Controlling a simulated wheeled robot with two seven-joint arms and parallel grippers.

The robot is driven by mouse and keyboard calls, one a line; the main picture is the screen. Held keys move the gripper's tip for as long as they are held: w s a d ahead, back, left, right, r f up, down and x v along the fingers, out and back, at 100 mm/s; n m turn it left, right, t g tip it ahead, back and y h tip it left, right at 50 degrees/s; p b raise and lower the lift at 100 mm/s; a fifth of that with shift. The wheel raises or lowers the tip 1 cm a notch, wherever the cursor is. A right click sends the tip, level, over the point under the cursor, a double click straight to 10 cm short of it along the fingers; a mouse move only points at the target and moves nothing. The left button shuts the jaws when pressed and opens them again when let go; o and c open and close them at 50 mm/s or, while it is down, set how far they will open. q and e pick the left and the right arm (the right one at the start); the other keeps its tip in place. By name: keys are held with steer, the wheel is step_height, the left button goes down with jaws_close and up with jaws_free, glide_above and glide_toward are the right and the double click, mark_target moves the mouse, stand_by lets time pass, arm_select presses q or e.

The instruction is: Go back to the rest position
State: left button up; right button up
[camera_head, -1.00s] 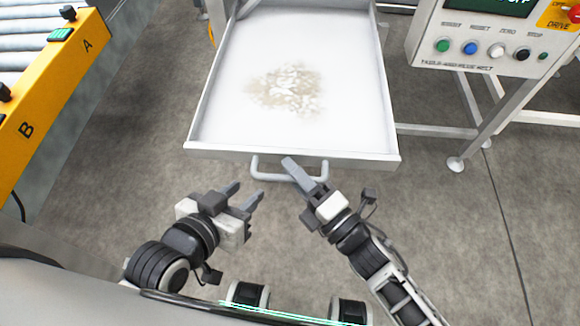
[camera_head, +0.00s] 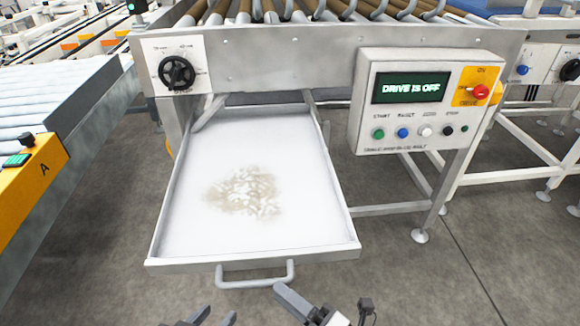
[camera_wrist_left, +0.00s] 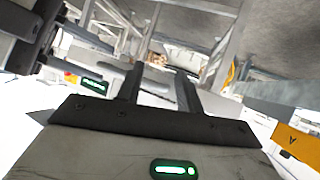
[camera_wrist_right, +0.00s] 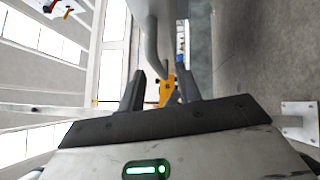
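My left gripper (camera_head: 210,314) shows only its fingertips at the bottom edge of the head view. In the left wrist view its two fingers (camera_wrist_left: 158,74) stand apart with nothing between them. My right gripper (camera_head: 292,302) is at the bottom of the head view, just below and right of the drawer handle (camera_head: 256,279). In the right wrist view its fingers (camera_wrist_right: 161,77) are apart. The grey handle (camera_wrist_right: 151,45) shows beyond them there, and nothing appears gripped. Most of both arms is out of the head view.
A white drawer tray (camera_head: 250,254) with a brownish patch of bits stands pulled out under a roller conveyor (camera_head: 270,52). A control panel (camera_head: 392,98) reading "DRIVE IS OFF" is at right. A yellow-sided conveyor (camera_head: 30,185) is at left. Grey floor is open at lower right.

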arm_select(q)
steer(key=shift+w, duration=0.1)
arm_select(e)
steer(key=shift+s+f, duration=0.1)
steer(key=shift+f, duration=0.05)
